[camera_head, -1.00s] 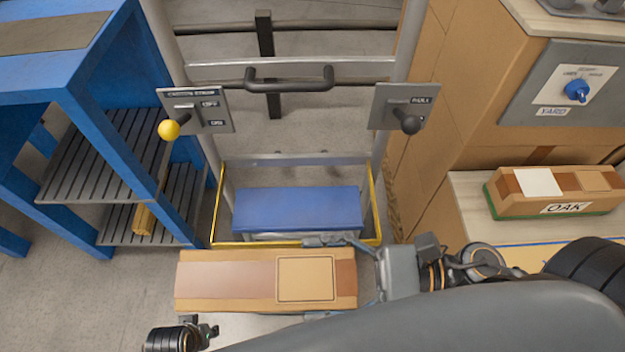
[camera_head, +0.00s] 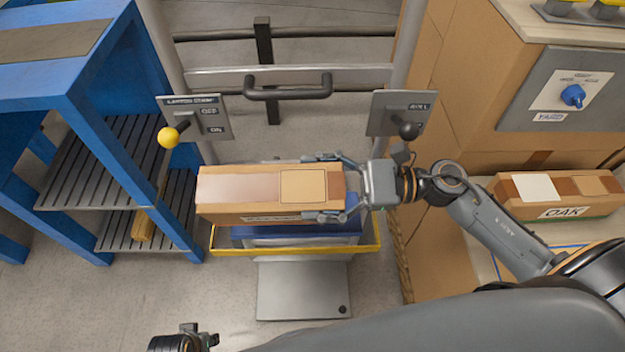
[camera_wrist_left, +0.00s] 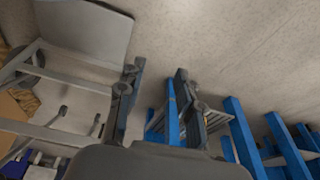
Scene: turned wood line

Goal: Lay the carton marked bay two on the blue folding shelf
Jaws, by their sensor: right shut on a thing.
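The carton (camera_head: 235,192) is a long brown box with a paler square on top. Its front label is cut off and I cannot read it. My right gripper (camera_head: 326,187) is shut on the carton's right end, one finger on the far side and one on the near side. The carton lies level over the blue folding shelf (camera_head: 300,238), hiding most of it; I cannot tell whether they touch. My left gripper (camera_head: 198,338) is low in the head view, well short of the shelf. In the left wrist view its fingers (camera_wrist_left: 155,95) are apart with nothing between them.
A yellow rail (camera_head: 290,249) runs around the shelf front, with a grey plate (camera_head: 302,290) below. Lever panels (camera_head: 197,118) and a dark handle (camera_head: 288,90) stand behind. A blue slatted rack (camera_head: 110,165) is left. A carton marked OAK (camera_head: 560,196) lies on the right bench.

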